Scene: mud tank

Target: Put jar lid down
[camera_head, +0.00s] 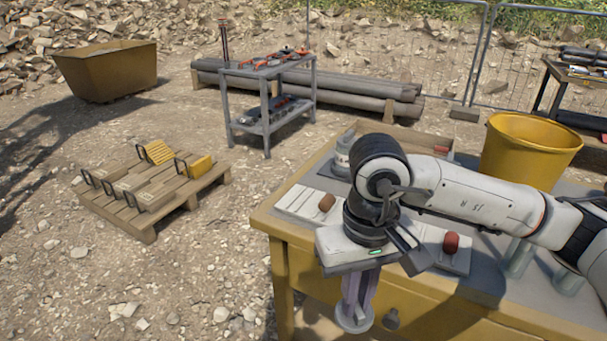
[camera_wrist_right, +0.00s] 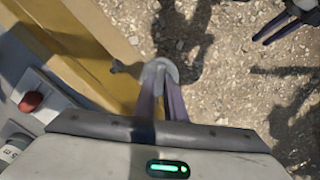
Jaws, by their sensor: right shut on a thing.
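My right gripper (camera_head: 355,312) points down in front of the yellow table's front edge. It is shut on the jar lid (camera_head: 354,323), a grey round disc at its fingertips. In the right wrist view the lid (camera_wrist_right: 163,70) shows between the purple fingers, off the table's edge and above the gravel. A pale jar (camera_head: 343,155) stands on the table behind my right wrist and is partly hidden by it. My left gripper (camera_wrist_right: 273,30) shows at the top right of the right wrist view, with its fingers apart and empty.
Open gravel lies to the left.

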